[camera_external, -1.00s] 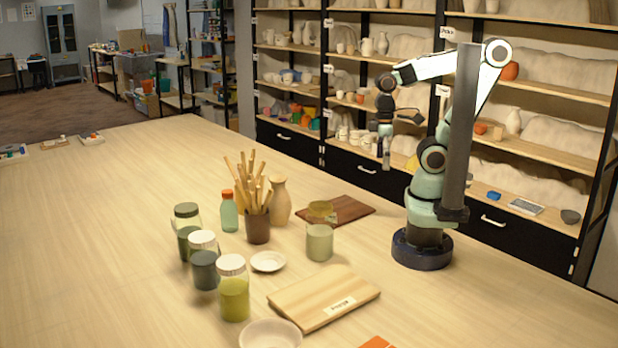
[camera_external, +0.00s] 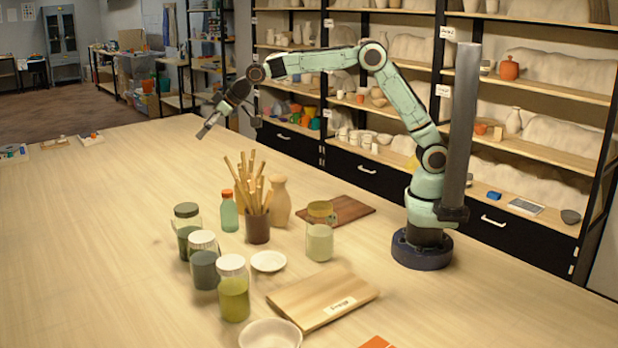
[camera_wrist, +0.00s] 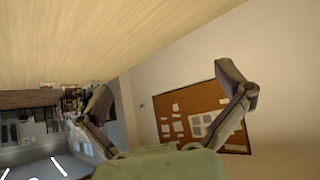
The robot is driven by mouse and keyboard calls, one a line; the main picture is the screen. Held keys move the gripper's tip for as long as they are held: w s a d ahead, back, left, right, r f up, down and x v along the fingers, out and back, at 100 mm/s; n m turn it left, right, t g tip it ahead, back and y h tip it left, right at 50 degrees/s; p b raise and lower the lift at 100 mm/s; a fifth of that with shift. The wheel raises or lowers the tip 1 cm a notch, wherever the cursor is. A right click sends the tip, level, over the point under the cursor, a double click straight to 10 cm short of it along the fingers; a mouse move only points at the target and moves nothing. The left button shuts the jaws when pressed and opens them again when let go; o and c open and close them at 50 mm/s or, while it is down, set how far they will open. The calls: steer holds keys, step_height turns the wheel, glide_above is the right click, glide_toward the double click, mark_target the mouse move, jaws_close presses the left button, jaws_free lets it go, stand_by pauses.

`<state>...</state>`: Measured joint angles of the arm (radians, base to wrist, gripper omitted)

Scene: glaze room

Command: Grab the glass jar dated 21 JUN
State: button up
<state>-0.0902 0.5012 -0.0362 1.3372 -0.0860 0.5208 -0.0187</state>
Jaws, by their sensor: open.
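Several glass jars stand on the table in the external view, and no date can be read on any of them. One jar with a dark lid (camera_external: 187,232) stands at the back of a row. A white-lidded jar with dark grey-green contents (camera_external: 204,262) is in the middle, and a white-lidded jar with olive contents (camera_external: 233,290) is in front. Another jar with pale green contents (camera_external: 320,240) stands further right. My gripper (camera_external: 204,130) is open and empty, high above the table behind the jars. In the wrist view its two fingers (camera_wrist: 168,95) are spread apart.
A pot of wooden tools (camera_external: 257,228), a green bottle (camera_external: 229,213) and a tan vase (camera_external: 279,203) stand near the jars. A small dish (camera_external: 268,262), a bowl (camera_external: 270,335) and two boards (camera_external: 322,296) (camera_external: 350,208) lie around.

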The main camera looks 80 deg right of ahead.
steer(key=g, duration=0.1)
glide_above(187, 207)
steer(key=s+d, duration=0.2)
steer(key=s, duration=0.1)
step_height(187, 207, down, 6)
steer(key=shift+g, duration=0.8)
steer(key=f, duration=0.6)
steer(key=a+f, duration=0.1)
steer(key=f, duration=0.1)
steer(key=shift+f, duration=0.4)
steer(key=x, duration=0.6)
steer(key=shift+a+f, duration=0.2)
steer(key=shift+w+r, duration=0.1)
steer(key=c, duration=1.3)
